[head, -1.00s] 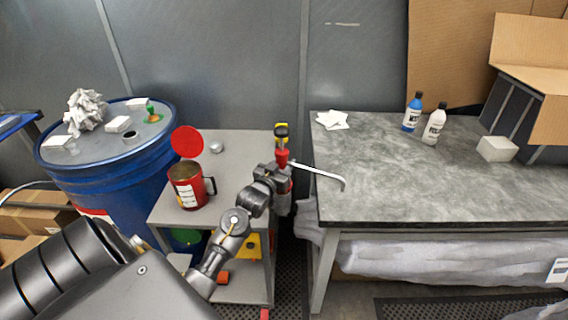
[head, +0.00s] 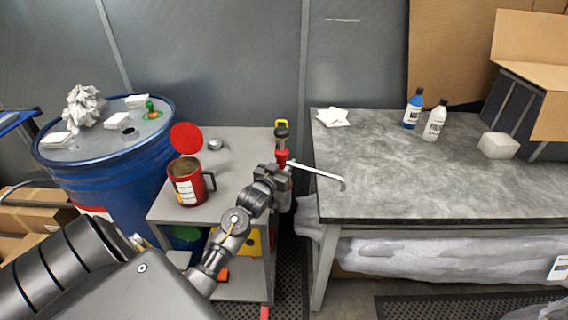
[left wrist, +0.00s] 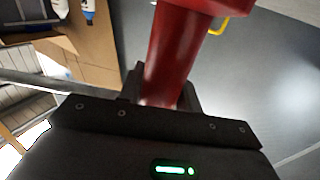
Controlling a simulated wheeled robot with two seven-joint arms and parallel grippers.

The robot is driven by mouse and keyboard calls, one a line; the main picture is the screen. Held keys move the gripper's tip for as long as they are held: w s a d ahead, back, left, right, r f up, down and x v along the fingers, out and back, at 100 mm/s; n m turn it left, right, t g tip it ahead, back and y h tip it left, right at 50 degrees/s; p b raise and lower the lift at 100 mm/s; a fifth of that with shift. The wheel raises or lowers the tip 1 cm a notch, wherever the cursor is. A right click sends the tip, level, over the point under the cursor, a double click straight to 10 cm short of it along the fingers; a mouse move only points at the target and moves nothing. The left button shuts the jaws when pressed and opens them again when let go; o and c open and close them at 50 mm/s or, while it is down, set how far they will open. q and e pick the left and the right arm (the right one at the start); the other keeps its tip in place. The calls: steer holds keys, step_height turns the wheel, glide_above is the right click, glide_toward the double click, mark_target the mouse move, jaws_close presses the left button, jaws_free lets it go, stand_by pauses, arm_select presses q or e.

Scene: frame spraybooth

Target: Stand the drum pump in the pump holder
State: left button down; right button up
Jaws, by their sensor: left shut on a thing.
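The drum pump (head: 282,156) is upright, with a red body, a dark top with a yellow handle and a long white spout pointing right. My left gripper (head: 280,177) is shut on it at the right edge of the grey cart. In the left wrist view the pump's red shaft (left wrist: 172,60) rises between the jaws (left wrist: 162,95). A grey tube-like part (head: 284,201) shows below the gripper; I cannot tell whether it is the pump holder or the pump's lower end. The holder is otherwise hidden or not clear. My right gripper is not in view.
The cart (head: 240,155) carries a red safety can (head: 187,189) with a raised round lid. A blue drum (head: 95,165) stands left. A workbench (head: 400,175) with two bottles stands right, its left edge near the spout. A narrow gap separates cart and bench.

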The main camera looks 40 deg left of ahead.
arm_select(q)
steer(key=shift+f, duration=0.1)
stand_by(0.4)
steer(key=c, duration=0.9)
jaws_free()
steer(key=shift+d+f, duration=0.1)
steer(key=shift+f, duration=0.25)
steer(key=b+v, duration=0.2)
steer(key=v, duration=0.9)
steer(key=shift+r, duration=0.1)
steer(key=shift+w, duration=0.1)
